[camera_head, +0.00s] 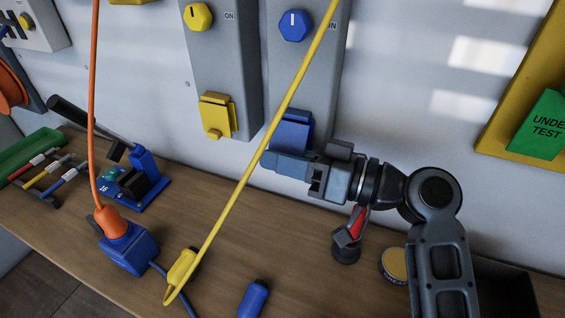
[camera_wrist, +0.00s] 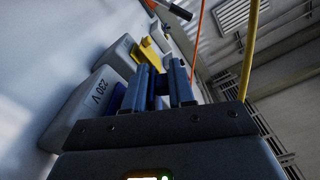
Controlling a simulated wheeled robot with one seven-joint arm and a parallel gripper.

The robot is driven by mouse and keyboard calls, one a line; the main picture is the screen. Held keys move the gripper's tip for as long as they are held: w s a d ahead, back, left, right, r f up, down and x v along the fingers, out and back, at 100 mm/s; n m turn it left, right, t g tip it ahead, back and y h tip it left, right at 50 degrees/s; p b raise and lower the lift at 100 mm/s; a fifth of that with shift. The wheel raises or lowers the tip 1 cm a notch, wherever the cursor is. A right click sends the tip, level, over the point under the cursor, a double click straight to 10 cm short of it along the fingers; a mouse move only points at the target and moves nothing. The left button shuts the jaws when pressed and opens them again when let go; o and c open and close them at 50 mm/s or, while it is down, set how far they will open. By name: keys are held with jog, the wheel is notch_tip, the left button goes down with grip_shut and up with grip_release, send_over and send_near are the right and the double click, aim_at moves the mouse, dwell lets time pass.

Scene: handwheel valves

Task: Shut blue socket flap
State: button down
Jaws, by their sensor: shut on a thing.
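The blue socket flap (camera_head: 297,127) is on the grey box under the blue knob (camera_head: 295,25) in the head view. Its lower part is hidden behind my gripper (camera_head: 280,160), which reaches in from the right. In the wrist view, my gripper's two fingers (camera_wrist: 166,88) stand close together with a dark blue piece between them. My gripper is shut on this piece, which looks like the flap. A bit of the blue socket (camera_wrist: 117,98) shows beside the fingers. The flap's exact angle is hard to tell.
A yellow socket flap (camera_head: 217,116) is to the left. A yellow cable (camera_head: 250,160) crosses in front, close to my fingertips. An orange cable (camera_head: 94,110) hangs further left. Below, the wooden bench (camera_head: 215,205) holds a blue plug (camera_head: 253,298), a red-handled tool (camera_head: 355,225) and a round tin (camera_head: 394,264).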

jog(key=shift+w+f+n+b, duration=0.2)
jog(key=shift+n+b, duration=0.3)
jog(key=shift+b, duration=0.25)
jog(key=shift+s+r, duration=0.1)
jog(key=c, duration=1.3)
grip_release()
jog(key=shift+d, duration=0.1)
jog(key=shift+b+v, duration=0.85)
jog(key=shift+v, duration=3)
